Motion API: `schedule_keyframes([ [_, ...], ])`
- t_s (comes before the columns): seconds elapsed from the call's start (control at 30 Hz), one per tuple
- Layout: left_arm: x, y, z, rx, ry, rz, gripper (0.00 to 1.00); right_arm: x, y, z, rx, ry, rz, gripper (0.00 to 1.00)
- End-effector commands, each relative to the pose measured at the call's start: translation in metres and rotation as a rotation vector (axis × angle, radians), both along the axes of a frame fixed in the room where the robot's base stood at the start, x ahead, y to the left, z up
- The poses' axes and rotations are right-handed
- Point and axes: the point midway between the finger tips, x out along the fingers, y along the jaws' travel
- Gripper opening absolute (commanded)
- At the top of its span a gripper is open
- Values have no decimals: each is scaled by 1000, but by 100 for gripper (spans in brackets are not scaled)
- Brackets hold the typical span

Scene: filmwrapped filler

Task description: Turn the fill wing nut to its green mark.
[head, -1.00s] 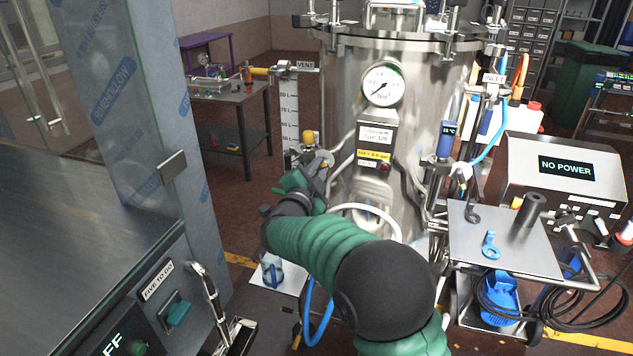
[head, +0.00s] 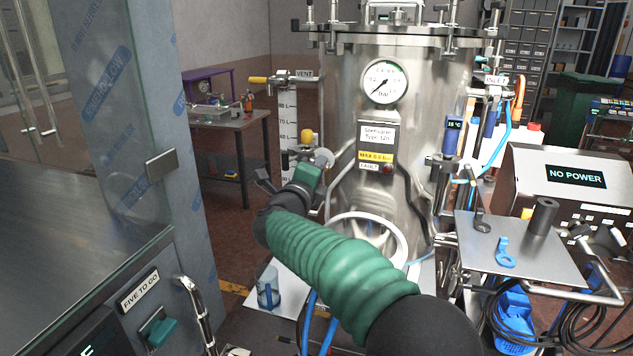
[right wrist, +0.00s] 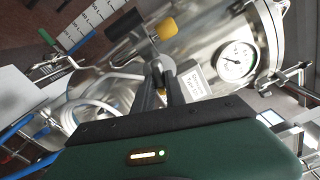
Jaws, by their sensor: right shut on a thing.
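The steel tank (head: 400,130) stands in the middle of the head view, with a clear level scale (head: 288,125) on its left. In the right wrist view, the fingers of my right gripper (right wrist: 158,62) are close together on a small part just below the yellow knob (right wrist: 167,28). That part sits where the fill wing nut would be, but the fingers hide its shape. I cannot make out the green mark. My left gripper is not in view.
A steel cabinet (head: 70,210) with a glass panel stands close on the left. A white hose loop (head: 347,222) lies just right of my forearm. A small steel shelf (head: 500,240) juts out at the right, beside a NO POWER box (head: 560,205).

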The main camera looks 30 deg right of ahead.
Motion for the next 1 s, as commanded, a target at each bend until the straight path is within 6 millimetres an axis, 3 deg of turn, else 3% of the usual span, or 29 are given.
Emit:
schedule_keyframes([
  [0.03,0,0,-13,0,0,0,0,-1,-2,-12,33,-27,-6,0],
  [0.5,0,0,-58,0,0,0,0,2,0,-14,312,-350,-4,0],
  [1.0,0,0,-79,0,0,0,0,4,1,-12,470,-531,-4,0],
])
